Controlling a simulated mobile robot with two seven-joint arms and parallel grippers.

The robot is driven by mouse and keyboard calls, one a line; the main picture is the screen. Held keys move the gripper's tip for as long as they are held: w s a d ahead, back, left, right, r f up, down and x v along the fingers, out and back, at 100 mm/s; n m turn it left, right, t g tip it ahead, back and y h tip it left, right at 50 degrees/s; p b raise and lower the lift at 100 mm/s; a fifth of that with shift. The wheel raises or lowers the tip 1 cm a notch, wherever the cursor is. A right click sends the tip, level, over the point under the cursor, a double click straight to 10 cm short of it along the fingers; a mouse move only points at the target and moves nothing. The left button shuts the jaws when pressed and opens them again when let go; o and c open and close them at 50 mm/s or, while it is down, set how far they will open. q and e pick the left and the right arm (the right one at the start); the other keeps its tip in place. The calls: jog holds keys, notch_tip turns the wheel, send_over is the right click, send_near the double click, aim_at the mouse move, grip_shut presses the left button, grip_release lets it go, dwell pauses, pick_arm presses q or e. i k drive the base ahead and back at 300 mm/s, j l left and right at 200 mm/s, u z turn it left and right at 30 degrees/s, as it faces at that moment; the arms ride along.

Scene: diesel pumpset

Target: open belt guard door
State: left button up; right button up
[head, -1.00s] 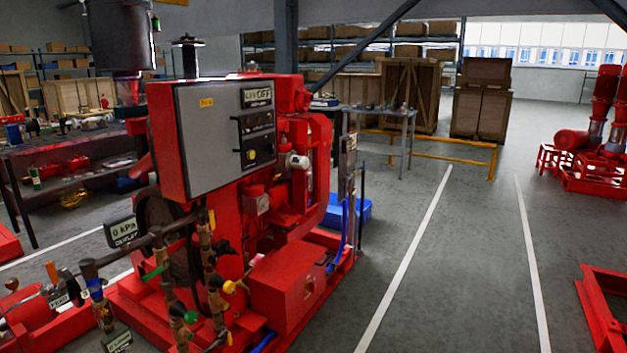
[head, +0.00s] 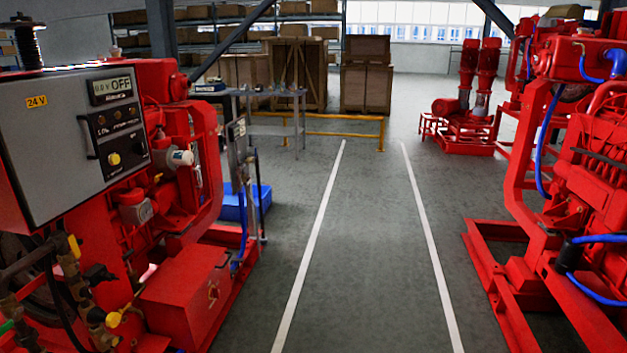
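The red diesel pumpset (head: 150,215) stands at the left in the head view, partly cut off by the picture's edge. Its grey control panel (head: 60,140) carries a display reading OFF, a 24 V label and a yellow knob. A red box (head: 185,295) with a small handle sits low on its front frame. I cannot make out which part is the belt guard door. Neither of my grippers shows in the view.
A clear grey floor lane (head: 365,260) between two white lines runs ahead. Another red engine set (head: 575,190) stands close at the right. A yellow rail (head: 345,125), a metal table (head: 265,100) and wooden crates (head: 367,75) stand farther back.

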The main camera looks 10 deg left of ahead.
aim_at(187, 142)
jog(key=i+j+u, duration=0.15)
jog(key=i, duration=0.4)
jog(key=i+u, duration=0.1)
jog(key=i, duration=0.4)
jog(key=i+u, duration=0.15)
jog(key=i, duration=0.4)
jog(key=i+u, duration=0.15)
jog(key=i, duration=0.4)
jog(key=i+l+u, duration=0.1)
jog(key=i, duration=0.45)
jog(key=i+l+u, duration=0.15)
jog(key=i, duration=0.35)
jog(key=i+l+u, duration=0.15)
jog(key=i, duration=0.4)
jog(key=l, duration=0.15)
